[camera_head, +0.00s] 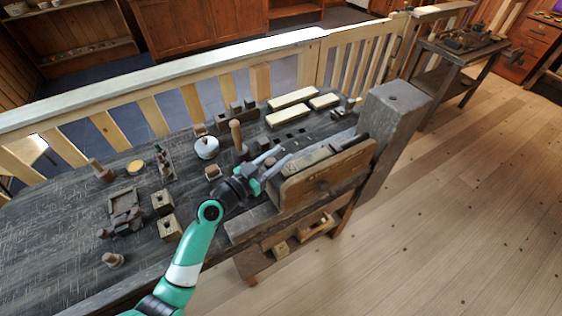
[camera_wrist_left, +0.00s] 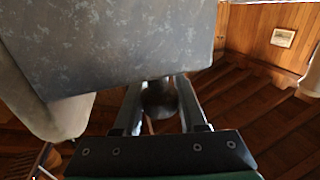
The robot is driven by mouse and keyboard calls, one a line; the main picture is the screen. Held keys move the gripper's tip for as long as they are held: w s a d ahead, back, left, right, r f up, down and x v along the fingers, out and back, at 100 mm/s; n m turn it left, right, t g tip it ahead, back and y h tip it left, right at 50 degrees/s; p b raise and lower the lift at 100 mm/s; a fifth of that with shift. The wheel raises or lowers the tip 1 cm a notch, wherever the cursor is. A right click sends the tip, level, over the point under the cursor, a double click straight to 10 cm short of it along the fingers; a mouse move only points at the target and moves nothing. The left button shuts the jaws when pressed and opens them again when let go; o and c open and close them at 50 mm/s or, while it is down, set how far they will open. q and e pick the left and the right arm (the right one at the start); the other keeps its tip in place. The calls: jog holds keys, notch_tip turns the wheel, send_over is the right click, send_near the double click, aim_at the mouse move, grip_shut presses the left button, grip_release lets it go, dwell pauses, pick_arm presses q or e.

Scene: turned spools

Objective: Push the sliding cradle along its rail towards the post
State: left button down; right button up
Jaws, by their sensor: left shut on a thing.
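My left gripper (camera_head: 272,167) reaches in from the lower left to the left end of a wood-fronted assembly (camera_head: 325,184) at the bench's right end. In the left wrist view its two fingers (camera_wrist_left: 160,100) are shut on a dark round knob (camera_wrist_left: 158,98). A large grey-blue block (camera_wrist_left: 115,40) fills the upper part of that view, just beyond the fingers. A thick grey post (camera_head: 388,118) stands to the right of the assembly. I cannot tell which part is the cradle; the gripper and assembly hide much of the rail. The right gripper is not in view.
The dark bench top (camera_head: 60,225) holds small wooden blocks, a white round pot (camera_head: 206,148) and an upright wooden peg (camera_head: 237,136) close behind the gripper. Pale bars (camera_head: 292,98) lie at the back. A railing (camera_head: 160,85) runs behind the bench.

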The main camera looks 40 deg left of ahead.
pick_arm(q)
jog(key=shift+c, duration=2.3)
grip_release()
jog(key=shift+s, duration=0.1)
jog(key=s, duration=1.1)
jog(key=shift+s, duration=0.2)
